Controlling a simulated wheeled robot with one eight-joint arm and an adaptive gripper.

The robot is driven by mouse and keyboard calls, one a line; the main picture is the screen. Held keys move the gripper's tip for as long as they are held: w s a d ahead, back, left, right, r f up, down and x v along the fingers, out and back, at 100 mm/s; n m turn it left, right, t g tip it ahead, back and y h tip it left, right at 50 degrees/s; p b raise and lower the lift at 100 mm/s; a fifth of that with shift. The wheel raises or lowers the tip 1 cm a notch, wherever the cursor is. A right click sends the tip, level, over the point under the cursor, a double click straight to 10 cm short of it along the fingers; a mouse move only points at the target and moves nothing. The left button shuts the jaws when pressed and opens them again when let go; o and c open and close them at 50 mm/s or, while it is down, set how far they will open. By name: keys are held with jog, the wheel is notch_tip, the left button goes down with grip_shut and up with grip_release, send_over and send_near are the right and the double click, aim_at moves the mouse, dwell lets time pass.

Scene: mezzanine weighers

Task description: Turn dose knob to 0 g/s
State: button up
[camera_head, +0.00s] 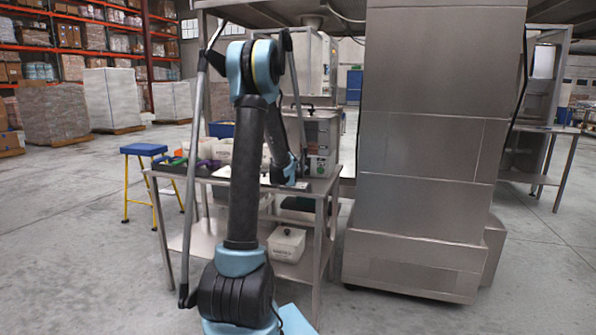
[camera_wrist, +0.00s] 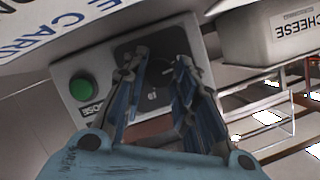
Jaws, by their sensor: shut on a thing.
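A grey control box (camera_wrist: 68,72) with a dark plate fills the middle of the wrist view. The dark dose knob (camera_wrist: 158,72) sits on that plate, between my fingertips and partly hidden by them. My gripper (camera_wrist: 159,66) is shut on the knob, one finger on each side. A green round button (camera_wrist: 83,89) is to the left of the plate, with a partly covered label reading "DOSE" beside it. The knob's pointer and any scale marks are too small or hidden to read. In the head view my arm hides the knob.
A container marked "CHEESE" (camera_wrist: 265,40) is close to the right of the box. A white sign (camera_wrist: 60,28) is at upper left. In the head view, a steel table (camera_head: 325,190) holds bins and equipment. A tall steel cabinet (camera_head: 425,150) stands right, a blue-topped stool (camera_head: 143,149) left.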

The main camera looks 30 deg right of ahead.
jog(key=shift+w+a+n+g+h, duration=0.1)
jog(key=shift+n+g+h, duration=0.2)
jog(key=shift+n+g, duration=0.5)
jog(key=o, duration=1)
jog(key=shift+o, duration=0.2)
jog(key=shift+r, duration=0.1)
jog(key=shift+f+v, duration=0.15)
jog(key=shift+v, duration=2.8)
jog(key=shift+f+v, duration=0.15)
jog(key=shift+v, duration=2.85)
